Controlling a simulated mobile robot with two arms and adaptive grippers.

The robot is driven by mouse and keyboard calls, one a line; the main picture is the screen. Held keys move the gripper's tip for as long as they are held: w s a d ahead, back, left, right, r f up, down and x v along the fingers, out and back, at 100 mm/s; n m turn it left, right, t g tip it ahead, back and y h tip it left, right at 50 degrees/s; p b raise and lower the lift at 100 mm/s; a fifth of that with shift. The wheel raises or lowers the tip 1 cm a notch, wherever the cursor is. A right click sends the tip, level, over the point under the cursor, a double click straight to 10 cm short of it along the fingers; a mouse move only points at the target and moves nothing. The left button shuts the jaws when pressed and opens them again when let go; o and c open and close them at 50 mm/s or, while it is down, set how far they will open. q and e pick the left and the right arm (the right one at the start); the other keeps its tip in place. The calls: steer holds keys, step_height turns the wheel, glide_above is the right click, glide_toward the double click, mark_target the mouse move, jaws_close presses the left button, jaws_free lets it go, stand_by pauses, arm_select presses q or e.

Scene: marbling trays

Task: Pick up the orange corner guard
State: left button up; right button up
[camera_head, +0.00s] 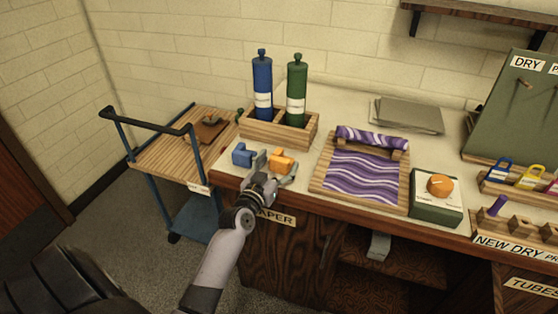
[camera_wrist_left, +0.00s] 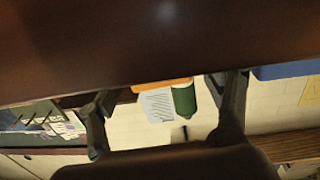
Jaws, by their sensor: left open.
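The orange corner guard (camera_head: 282,161) sits on the table near its front left corner, beside a blue corner guard (camera_head: 242,155). My left gripper (camera_head: 275,169) is open at the table's front edge, its fingers spread just in front of and around the orange guard. In the left wrist view, the orange guard (camera_wrist_left: 165,84) shows as a thin strip between the two fingers, mostly hidden by a dark brown surface. The blue guard (camera_wrist_left: 285,70) lies outside the fingers there. I cannot tell whether a finger touches the orange guard. My right gripper is not in view.
A wooden box (camera_head: 278,133) with blue and green bottles stands behind the guards. A wooden tray (camera_head: 318,183) with purple marbling is to the right, then a green box (camera_head: 435,205) with an orange knob. A blue-framed cart (camera_head: 160,160) stands left.

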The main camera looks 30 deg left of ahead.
arm_select(q)
steer(key=shift+w+a+f, duration=0.1)
steer(key=shift+w, duration=0.55)
steer(key=shift+s, duration=0.1)
steer(key=shift+c, duration=0.5)
steer(key=c, duration=1.1)
steer(key=shift+o, duration=0.2)
